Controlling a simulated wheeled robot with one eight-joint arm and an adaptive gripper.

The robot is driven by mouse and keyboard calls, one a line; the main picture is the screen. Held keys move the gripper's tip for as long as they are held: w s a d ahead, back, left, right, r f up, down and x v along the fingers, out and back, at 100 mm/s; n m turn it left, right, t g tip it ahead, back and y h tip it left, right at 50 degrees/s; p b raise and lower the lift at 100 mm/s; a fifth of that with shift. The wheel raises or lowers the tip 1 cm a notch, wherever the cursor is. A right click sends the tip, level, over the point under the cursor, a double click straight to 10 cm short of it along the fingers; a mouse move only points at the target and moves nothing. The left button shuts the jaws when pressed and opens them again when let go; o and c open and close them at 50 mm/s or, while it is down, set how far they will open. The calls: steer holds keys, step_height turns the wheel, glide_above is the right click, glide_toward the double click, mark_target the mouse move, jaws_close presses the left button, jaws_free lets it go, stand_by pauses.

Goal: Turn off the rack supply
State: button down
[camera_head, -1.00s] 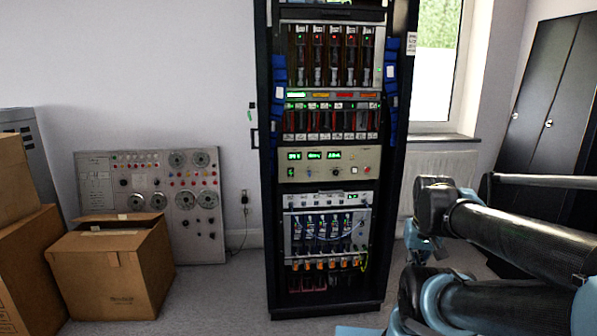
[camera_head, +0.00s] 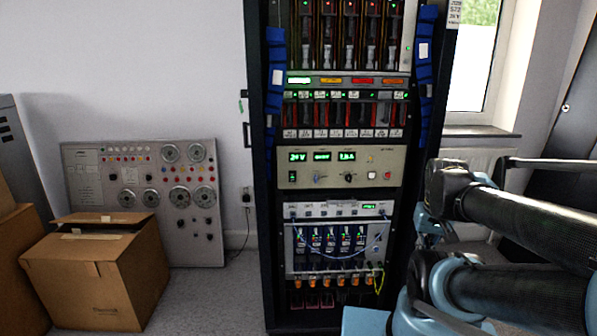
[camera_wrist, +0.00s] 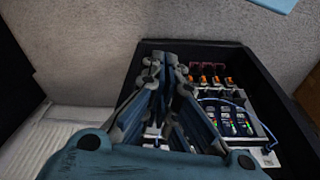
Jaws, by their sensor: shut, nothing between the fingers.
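The black equipment rack (camera_head: 262,200) stands upright in the middle of the head view. In it sits a beige supply panel (camera_head: 335,166) with green lit readouts, the left one reading about 24 V. A dark rocker switch (camera_head: 292,176) with a green light is at the panel's lower left. In the wrist view my gripper (camera_wrist: 165,62) is shut and empty. The supply panel is not clear in that view.
A cardboard box (camera_head: 98,280) stands on the floor at left, before a grey instrument panel (camera_head: 140,215) against the wall. A radiator (camera_head: 478,165) is under the window at right. A dark cabinet (camera_head: 572,130) stands far right. Grey floor shows left of the rack.

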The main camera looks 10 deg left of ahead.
steer(key=shift+w+a, duration=0.25)
steer(key=shift+w, duration=0.25)
steer(key=w+a+r+n, duration=1.25)
steer(key=a+n, duration=0.25)
steer(key=n, duration=0.6)
steer(key=w+a+r+n+t, duration=0.1)
steer(key=a+r+n, duration=0.1)
steer(key=a+n, duration=0.6)
steer(key=w+a+r+n+y, duration=0.1)
steer(key=a+r+n, duration=0.2)
steer(key=a+n, duration=0.6)
steer(key=a, duration=0.7)
steer(key=shift+a+r+n+t, duration=0.25)
steer(key=shift+r+n+t, duration=0.05)
steer(key=shift+r+t, duration=0.1)
